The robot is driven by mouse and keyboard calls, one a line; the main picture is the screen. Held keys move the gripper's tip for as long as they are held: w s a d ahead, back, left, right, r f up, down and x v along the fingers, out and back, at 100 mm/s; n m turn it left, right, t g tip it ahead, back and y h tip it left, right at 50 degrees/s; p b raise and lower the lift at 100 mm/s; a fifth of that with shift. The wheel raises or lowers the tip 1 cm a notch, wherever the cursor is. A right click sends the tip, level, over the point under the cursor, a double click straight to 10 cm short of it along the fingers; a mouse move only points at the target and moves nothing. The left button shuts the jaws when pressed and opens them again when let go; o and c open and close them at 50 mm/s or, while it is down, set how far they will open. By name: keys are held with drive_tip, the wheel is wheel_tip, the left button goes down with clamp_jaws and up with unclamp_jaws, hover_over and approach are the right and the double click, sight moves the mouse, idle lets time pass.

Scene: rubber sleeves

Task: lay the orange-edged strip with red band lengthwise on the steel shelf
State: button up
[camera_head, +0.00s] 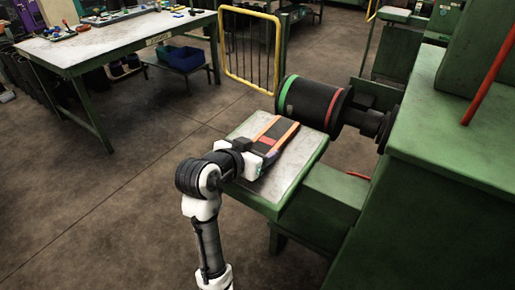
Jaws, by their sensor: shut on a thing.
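The orange-edged strip (275,131) is dark with orange long edges and a red band across its near part. It lies along or just above the steel shelf (301,156), pointing away from me toward the drum; I cannot tell whether it touches the shelf. The shelf has a grey top and green sides. My gripper (257,155) is at the strip's near end, over the shelf, and is shut on the strip. My wrist hides part of the shelf's left side, and the fingertips are small in view.
A dark drum (316,103) with a green and a red ring stands just behind the shelf. A green machine (455,150) fills the right side. A yellow barrier (250,50) stands behind. A worktable (120,42) is at the back left. The floor at left is clear.

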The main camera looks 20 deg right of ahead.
drive_tip(key=o, duration=1.1)
